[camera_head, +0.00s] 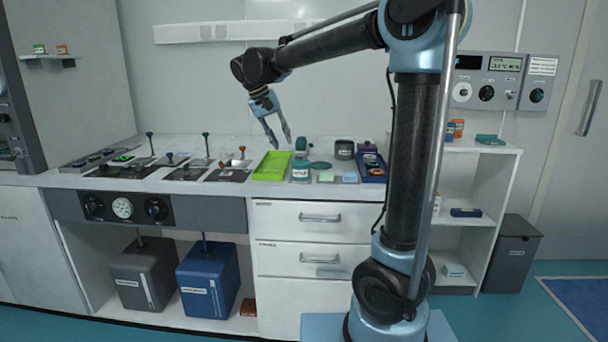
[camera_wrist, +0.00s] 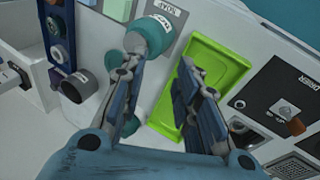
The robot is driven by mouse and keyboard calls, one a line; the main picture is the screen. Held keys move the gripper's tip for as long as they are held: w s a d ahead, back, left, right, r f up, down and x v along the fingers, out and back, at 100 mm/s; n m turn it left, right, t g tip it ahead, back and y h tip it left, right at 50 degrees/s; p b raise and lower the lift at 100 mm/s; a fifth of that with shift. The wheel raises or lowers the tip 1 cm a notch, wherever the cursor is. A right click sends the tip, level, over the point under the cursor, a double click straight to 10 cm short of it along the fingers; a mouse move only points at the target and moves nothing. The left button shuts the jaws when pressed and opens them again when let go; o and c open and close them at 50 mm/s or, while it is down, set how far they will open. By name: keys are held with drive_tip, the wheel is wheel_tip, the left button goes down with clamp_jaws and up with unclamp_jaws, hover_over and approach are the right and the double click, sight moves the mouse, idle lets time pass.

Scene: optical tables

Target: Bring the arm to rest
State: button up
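My gripper (camera_head: 278,136) hangs from my outstretched arm above the white counter (camera_head: 333,208), pointing down near the lime-green tray. Its two fingers are spread apart and nothing shows between them. In the wrist view my gripper (camera_wrist: 157,85) also stands open, with the teal-capped jar seen beyond the left finger and the green tray beyond the right one. I cannot tell the exact height of the fingertips over the counter.
The lime-green tray (camera_head: 271,165) is empty. The teal-capped jar (camera_head: 300,170) stands beside it. A dark cup (camera_head: 344,149) and a blue rack (camera_head: 372,166) are to the right. Panels with upright levers (camera_head: 207,147) are to the left. A white shelf (camera_head: 480,150) stands farther right.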

drive_tip(key=s+d+f+y, duration=0.1)
drive_tip(key=s+d+f, duration=0.4)
drive_tip(key=d, duration=0.5)
drive_tip(key=s+d+f+y, duration=0.1)
drive_tip(key=s+d+f, duration=0.2)
drive_tip(key=s+d, duration=0.5)
drive_tip(key=s+d+f+y, duration=0.1)
drive_tip(key=s+d+f, duration=0.3)
drive_tip(key=s+f, duration=0.3)
drive_tip(key=s+d+f+y, duration=0.1)
drive_tip(key=s+d+f, duration=0.4)
drive_tip(key=f, duration=0.5)
drive_tip(key=shift+s+m, duration=0.3)
drive_tip(key=shift+s, duration=0.85)
drive_tip(key=shift+w+f, duration=0.25)
drive_tip(key=shift+w, duration=0.2)
